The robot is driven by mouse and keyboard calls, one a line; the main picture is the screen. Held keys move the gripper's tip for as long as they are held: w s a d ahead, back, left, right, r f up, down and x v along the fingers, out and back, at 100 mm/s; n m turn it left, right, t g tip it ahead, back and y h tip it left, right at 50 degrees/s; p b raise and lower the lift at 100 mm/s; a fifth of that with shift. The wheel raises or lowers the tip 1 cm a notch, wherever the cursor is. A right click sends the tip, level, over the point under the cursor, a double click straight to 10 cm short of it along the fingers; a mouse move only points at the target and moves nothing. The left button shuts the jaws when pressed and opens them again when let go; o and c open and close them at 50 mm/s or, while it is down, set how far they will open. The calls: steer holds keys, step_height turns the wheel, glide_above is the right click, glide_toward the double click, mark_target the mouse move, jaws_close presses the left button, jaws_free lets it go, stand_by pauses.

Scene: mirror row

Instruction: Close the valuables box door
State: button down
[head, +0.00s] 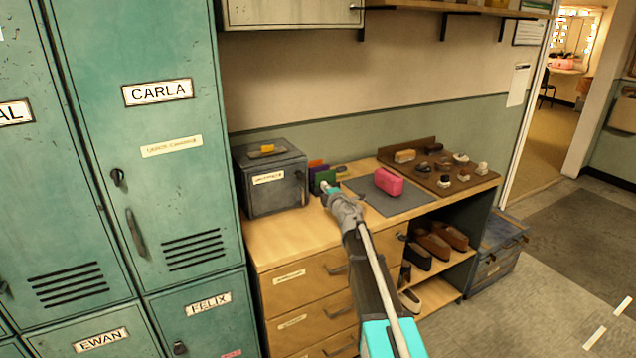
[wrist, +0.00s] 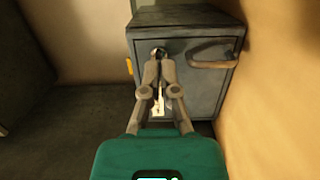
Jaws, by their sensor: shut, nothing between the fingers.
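The valuables box (head: 276,199) is a dark grey metal box with a pale label, on the left of the wooden counter. In the wrist view its door (wrist: 205,90) faces me, turned sideways, and looks flush with the box front. A handle (wrist: 212,54) and a round lock fitting sit on the door. My gripper (wrist: 158,58) is shut and empty, its tips in front of the round fitting; I cannot tell whether they touch. My fingers partly hide the label. In the head view my gripper (head: 326,187) is just right of the box front.
Colored upright items (head: 318,174) stand right of the box, behind my gripper. A pink case (head: 388,182) lies on a grey mat (head: 398,205). A brown tray (head: 418,151) holds several small items. Green lockers (head: 170,140) stand close on the left.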

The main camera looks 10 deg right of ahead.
steer(key=s, duration=0.1)
steer(key=s+d, duration=0.1)
steer(key=s, duration=0.1)
steer(key=shift+s, duration=0.15)
steer(key=shift+d, duration=0.1)
steer(key=s+d+m+g+h+p, duration=0.1)
steer(key=s+d+m+h+p, duration=0.2)
steer(key=s+d+m+h, duration=0.45)
steer(key=s+f+m+g+h+p, duration=0.2)
steer(key=s+f+m+g, duration=0.3)
steer(key=s+m+g, duration=0.4)
steer(key=s+a+f+m+g+y+p, duration=0.1)
steer(key=s+a+f+g+y, duration=0.1)
steer(key=s, duration=0.4)
steer(key=s+a+f+m+g+y+p, duration=0.1)
steer(key=s+a+g+y, duration=0.1)
steer(key=s+a, duration=0.3)
steer(key=s+a+f+m+g+y+p, duration=0.1)
steer(key=s+a+f+g+y, duration=0.1)
steer(key=s, duration=0.7)
steer(key=shift+a+f+m+g, duration=0.35)
steer(key=shift+a+g, duration=0.45)
steer(key=shift+a, duration=0.4)
